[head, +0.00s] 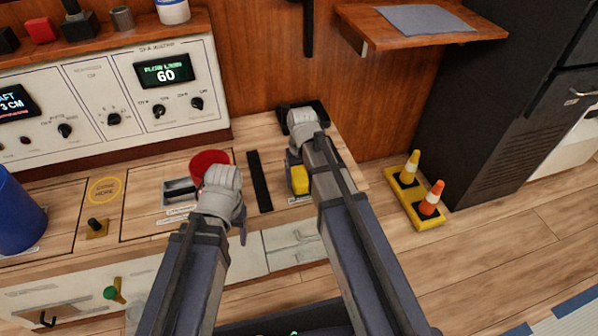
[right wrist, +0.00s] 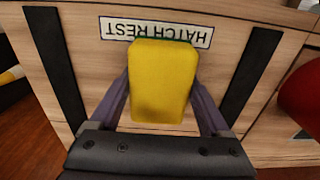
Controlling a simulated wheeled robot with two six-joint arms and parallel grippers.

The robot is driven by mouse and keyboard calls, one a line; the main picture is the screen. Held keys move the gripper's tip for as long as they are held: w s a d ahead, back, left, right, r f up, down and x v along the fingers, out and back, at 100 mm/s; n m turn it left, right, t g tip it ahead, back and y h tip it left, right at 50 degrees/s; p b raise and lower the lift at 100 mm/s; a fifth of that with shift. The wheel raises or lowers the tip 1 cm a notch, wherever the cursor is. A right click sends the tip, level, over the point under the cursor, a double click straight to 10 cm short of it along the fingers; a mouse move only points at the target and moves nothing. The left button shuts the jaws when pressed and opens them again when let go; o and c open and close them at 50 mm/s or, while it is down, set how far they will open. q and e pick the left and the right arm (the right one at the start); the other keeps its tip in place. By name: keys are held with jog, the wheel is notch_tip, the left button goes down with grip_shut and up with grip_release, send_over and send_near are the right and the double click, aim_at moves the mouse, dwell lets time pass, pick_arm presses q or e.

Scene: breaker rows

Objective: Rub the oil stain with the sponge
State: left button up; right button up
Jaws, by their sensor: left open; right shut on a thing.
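The yellow sponge (head: 299,180) is at the counter's right part, beside my right arm. In the right wrist view the sponge (right wrist: 161,80) sits between the two fingers of my right gripper (right wrist: 161,92), which is shut on it. A label reading HATCH REST (right wrist: 117,28) lies beyond it on the wood; I cannot tell whether the sponge touches the surface. My left gripper (head: 222,192) is open and empty, in front of a red round object (head: 208,164); its fingertips are mostly hidden. I cannot make out an oil stain in either view.
A black strip (head: 260,182) lies between my two arms. A blue bin (head: 16,215) stands at the left, near a control panel (head: 130,95). A wooden shelf (head: 420,27) juts out at the upper right. Small cones (head: 430,198) stand on a yellow base right of the counter.

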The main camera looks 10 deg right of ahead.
aim_at(302, 175)
jog(key=shift+s, duration=0.4)
jog(key=shift+w, duration=0.15)
jog(key=shift+r+p, duration=0.3)
jog(key=shift+p, duration=0.05)
notch_tip(302, 175, up, 6)
jog(key=p, duration=0.5)
jog(key=shift+w+f, duration=0.1)
jog(key=shift+f, duration=0.15)
jog(key=shift+p, duration=0.3)
notch_tip(302, 175, up, 3)
jog(key=p, duration=0.3)
